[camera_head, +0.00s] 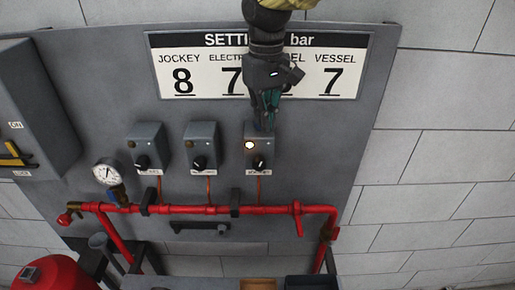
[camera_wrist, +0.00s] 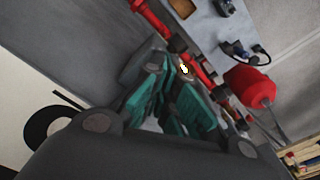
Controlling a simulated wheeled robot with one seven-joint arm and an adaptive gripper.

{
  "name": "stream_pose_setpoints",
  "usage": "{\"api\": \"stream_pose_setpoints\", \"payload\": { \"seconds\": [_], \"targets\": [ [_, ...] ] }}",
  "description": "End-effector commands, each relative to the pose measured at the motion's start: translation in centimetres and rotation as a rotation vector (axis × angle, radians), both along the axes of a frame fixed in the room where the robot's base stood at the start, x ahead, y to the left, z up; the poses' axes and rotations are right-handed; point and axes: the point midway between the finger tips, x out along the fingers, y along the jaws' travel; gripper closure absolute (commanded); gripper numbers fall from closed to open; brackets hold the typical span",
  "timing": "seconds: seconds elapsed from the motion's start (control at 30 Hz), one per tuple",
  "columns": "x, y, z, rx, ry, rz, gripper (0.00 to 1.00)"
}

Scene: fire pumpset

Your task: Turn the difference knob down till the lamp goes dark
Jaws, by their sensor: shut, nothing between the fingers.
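Three grey switch boxes hang on the panel in the head view, each with a dark knob below a small lamp. The lamp (camera_head: 249,145) on the right box (camera_head: 267,145) is lit; those on the left (camera_head: 148,138) and middle (camera_head: 201,140) boxes look dark. The right box's knob (camera_head: 260,163) is in view; its label is too small to read, so I cannot tell which knob is the difference knob. My gripper (camera_head: 266,125) is shut and empty, fingers down over the right box's top. In the wrist view the lit lamp (camera_wrist: 184,69) shows by my fingers (camera_wrist: 172,95).
A red pipe (camera_head: 220,210) runs below the boxes, with a pressure gauge (camera_head: 107,173) at its left. A settings sign (camera_head: 335,75) hangs behind my arm. A grey cabinet (camera_head: 35,110) with a yellow handle stands at left. A red tank (camera_head: 55,273) is lower left.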

Motion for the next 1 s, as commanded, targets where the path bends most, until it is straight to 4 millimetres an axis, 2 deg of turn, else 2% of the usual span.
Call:
{"api": "stream_pose_setpoints", "payload": {
  "seconds": [0.03,0.07,0.63,1.0],
  "targets": [
    [-0.4,-0.5,-1.2,-0.013,0.02,-0.002,1.0],
    [-0.4,-0.5,-1.0,-0.013,0.02,-0.002,1.0],
    [-0.3,-0.1,4.7,-0.006,0.01,0.001,1.0],
    [-0.3,-0.1,5.6,-0.004,0.009,0.0,1.0]
  ]
}}
